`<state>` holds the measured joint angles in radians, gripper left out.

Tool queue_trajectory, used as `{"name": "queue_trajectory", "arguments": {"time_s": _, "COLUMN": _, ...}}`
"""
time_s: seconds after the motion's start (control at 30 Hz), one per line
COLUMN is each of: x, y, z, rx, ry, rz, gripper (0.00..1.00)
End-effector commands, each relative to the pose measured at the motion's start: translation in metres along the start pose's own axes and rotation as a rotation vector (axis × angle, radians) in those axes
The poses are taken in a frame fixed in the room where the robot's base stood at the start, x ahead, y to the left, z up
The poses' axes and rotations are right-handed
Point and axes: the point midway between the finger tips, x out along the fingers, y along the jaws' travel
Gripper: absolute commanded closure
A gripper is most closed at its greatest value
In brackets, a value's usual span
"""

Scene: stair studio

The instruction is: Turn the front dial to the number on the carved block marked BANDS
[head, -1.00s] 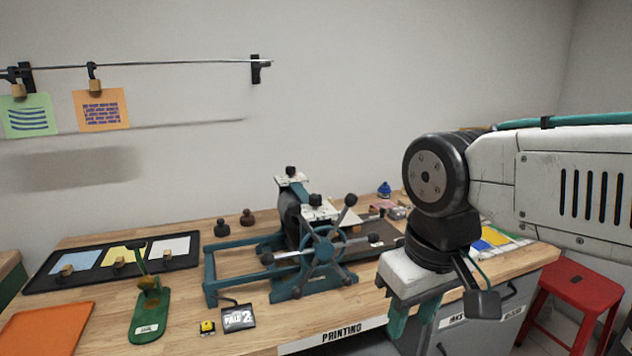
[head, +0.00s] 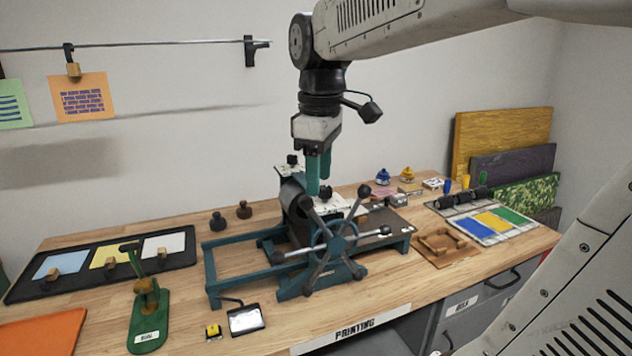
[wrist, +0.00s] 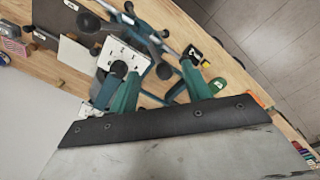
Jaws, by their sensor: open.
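The press (head: 262,262) stands on the bench with a teal spoked wheel (head: 337,243) facing me. Its front dial is a black knob (head: 326,192) on a white plate (head: 340,205); a second knob (head: 292,160) sits farther back. My gripper (head: 319,185) is open, pointing down just above the press beside the front knob. In the wrist view its teal fingers (wrist: 160,76) are apart, with a marked white plate (wrist: 123,55) and black knob near one finger. The dial's setting is unreadable. A brown carved block (head: 440,246) lies right of the press; no BANDS marking is legible.
Wheel spokes stick out below my gripper. A green stand (head: 150,305) and a black tray (head: 30,286) are left. Coloured panels (head: 502,130) lean at back right.

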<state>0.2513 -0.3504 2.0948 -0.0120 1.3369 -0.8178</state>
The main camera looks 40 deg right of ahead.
Motion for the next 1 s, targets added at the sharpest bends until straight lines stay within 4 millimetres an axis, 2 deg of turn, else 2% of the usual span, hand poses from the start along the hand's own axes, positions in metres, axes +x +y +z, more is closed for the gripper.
{"name": "queue_trajectory", "arguments": {"time_s": 0.03, "x": -0.005, "y": 0.023, "z": -0.006, "rx": -0.052, "ry": -0.008, "rz": -0.005, "gripper": 0.52}}
{"name": "queue_trajectory", "arguments": {"time_s": 0.1, "x": -0.011, "y": 0.046, "z": -0.010, "rx": -0.129, "ry": -0.014, "rz": -0.009, "gripper": 0.52}}
{"name": "queue_trajectory", "arguments": {"time_s": 0.2, "x": -0.015, "y": 0.070, "z": -0.013, "rx": -0.203, "ry": -0.019, "rz": -0.013, "gripper": 0.52}}
{"name": "queue_trajectory", "arguments": {"time_s": 0.27, "x": -0.016, "y": 0.077, "z": -0.013, "rx": -0.230, "ry": -0.020, "rz": -0.015, "gripper": 0.52}}
{"name": "queue_trajectory", "arguments": {"time_s": 0.37, "x": -0.010, "y": 0.080, "z": -0.014, "rx": -0.250, "ry": -0.022, "rz": -0.017, "gripper": 0.52}}
{"name": "queue_trajectory", "arguments": {"time_s": 0.8, "x": 0.053, "y": 0.078, "z": -0.013, "rx": -0.250, "ry": -0.022, "rz": -0.016, "gripper": 0.52}}
{"name": "queue_trajectory", "arguments": {"time_s": 1.0, "x": 0.060, "y": 0.078, "z": -0.013, "rx": -0.250, "ry": -0.021, "rz": -0.014, "gripper": 0.52}}
